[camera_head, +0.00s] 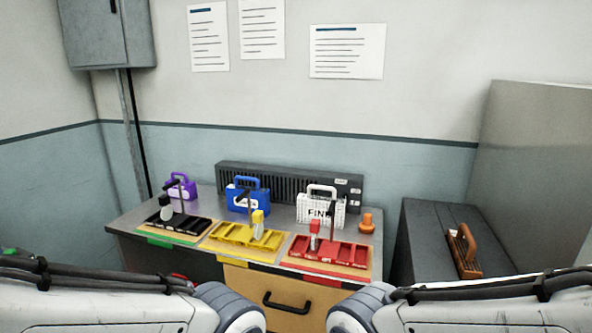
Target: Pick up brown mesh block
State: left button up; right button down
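A brown block (464,252) with an arched orange-brown handle lies on the dark grey cabinet top at the right. Its surface is too small to make out a mesh clearly. Only links of my two arms show along the bottom edge. Both of my grippers are out of view, so I cannot tell how they stand to the block.
The dark grey cabinet (415,233) adjoins a tall grey panel (540,150). Left of it, a metal-topped table holds a black tray (181,224), a yellow tray (240,237), a red tray (335,253), and purple (179,189), blue (240,199) and white (318,212) handled blocks.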

aim_at(461, 245)
jog(key=z, duration=0.95)
jog(key=k, duration=0.6)
jog(key=u, duration=0.2)
jog(key=i, duration=0.95)
jog(key=u, duration=0.1)
